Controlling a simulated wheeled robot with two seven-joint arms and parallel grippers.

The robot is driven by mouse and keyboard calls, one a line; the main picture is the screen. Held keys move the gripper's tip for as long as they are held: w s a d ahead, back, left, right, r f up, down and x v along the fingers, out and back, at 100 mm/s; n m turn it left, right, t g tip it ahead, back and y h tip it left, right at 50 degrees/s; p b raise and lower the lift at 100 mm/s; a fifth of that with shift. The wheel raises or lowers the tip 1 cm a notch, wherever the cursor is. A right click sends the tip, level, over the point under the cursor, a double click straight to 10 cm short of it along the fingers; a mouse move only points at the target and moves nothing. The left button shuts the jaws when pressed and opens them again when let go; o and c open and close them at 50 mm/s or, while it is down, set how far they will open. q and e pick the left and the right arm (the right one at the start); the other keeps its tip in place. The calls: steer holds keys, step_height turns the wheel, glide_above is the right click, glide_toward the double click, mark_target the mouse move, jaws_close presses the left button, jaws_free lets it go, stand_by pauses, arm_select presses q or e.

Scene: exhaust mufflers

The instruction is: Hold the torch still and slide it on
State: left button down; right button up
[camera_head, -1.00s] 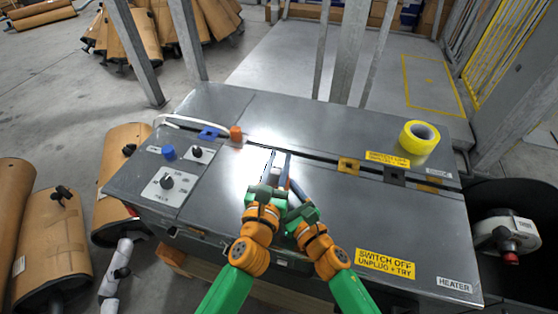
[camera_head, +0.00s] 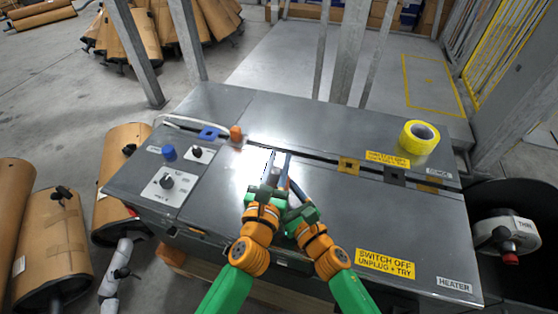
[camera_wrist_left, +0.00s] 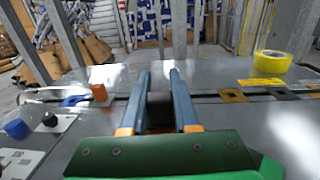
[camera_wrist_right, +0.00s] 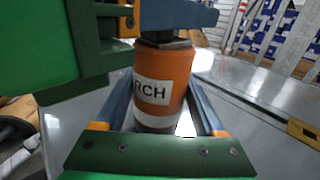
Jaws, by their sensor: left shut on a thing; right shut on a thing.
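The torch (camera_wrist_right: 162,85) is an orange cylinder with a white label reading "RCH" in the right wrist view, upright in that picture. My right gripper (camera_head: 292,189) is shut on its body, one finger on each side. My left gripper (camera_head: 279,158) is higher, and its blue finger crosses the torch's dark top in the right wrist view. In the left wrist view a dark grey piece (camera_wrist_left: 160,108) sits between its fingers, seemingly the torch's upper part. In the head view the grippers hide most of the torch, and its switch cannot be made out.
Both grippers are over a grey metal bench (camera_head: 350,220). Yellow tape (camera_head: 419,137) lies at the right, an orange block (camera_head: 236,133) and blue knob (camera_head: 169,152) at the left. A dark slot with square pieces (camera_head: 348,164) crosses the top. The front right is mostly clear.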

mark_target(274, 176)
arm_select(q)
steer(key=x, duration=0.2)
steer(key=shift+w, duration=0.4)
steer(key=c, duration=0.6)
jaws_free()
steer(key=shift+c, duration=0.2)
steer(key=shift+s, duration=0.1)
steer(key=v, duration=1.2)
